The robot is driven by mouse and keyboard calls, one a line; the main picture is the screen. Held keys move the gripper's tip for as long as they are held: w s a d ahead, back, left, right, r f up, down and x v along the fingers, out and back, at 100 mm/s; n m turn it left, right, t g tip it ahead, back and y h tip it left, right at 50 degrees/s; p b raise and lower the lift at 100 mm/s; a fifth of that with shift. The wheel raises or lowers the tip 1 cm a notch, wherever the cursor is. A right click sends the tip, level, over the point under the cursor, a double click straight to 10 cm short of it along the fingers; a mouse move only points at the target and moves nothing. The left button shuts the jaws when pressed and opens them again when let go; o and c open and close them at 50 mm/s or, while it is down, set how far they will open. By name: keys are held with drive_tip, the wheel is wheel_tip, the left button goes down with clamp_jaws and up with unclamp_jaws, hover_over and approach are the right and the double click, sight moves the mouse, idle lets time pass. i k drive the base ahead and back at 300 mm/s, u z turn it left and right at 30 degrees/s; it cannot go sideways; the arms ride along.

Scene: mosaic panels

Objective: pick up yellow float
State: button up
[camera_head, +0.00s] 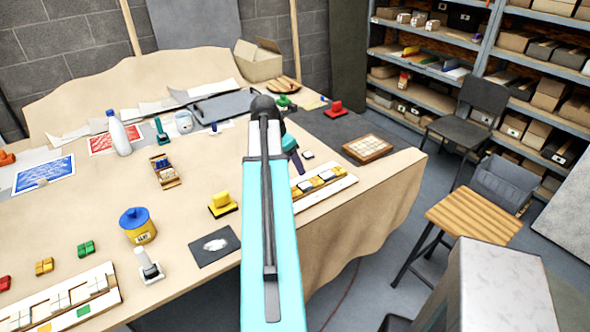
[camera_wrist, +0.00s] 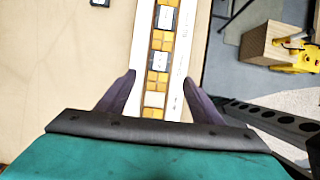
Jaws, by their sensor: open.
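The yellow float (camera_head: 222,204) lies on the table in the head view, left of my turquoise arm, with its handle upward. I cannot make it out in the wrist view. My gripper (camera_head: 296,160) is beyond it and to its right, partly hidden by my arm. In the wrist view my gripper (camera_wrist: 160,82) has its two dark fingers apart, with nothing held between them. A white-framed strip with yellow and white tiles (camera_wrist: 158,62) shows below and between the fingers; I cannot tell the height gap.
A dark sheet (camera_head: 214,245) lies close in front of the float. A blue-lidded yellow tub (camera_head: 138,226) and a tile box (camera_head: 165,171) stand to its left. A red float (camera_head: 335,108) is at the back right. A stool (camera_head: 474,213) stands beyond the table's right edge.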

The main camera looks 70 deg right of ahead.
sight(222, 205)
drive_tip(key=k, duration=1)
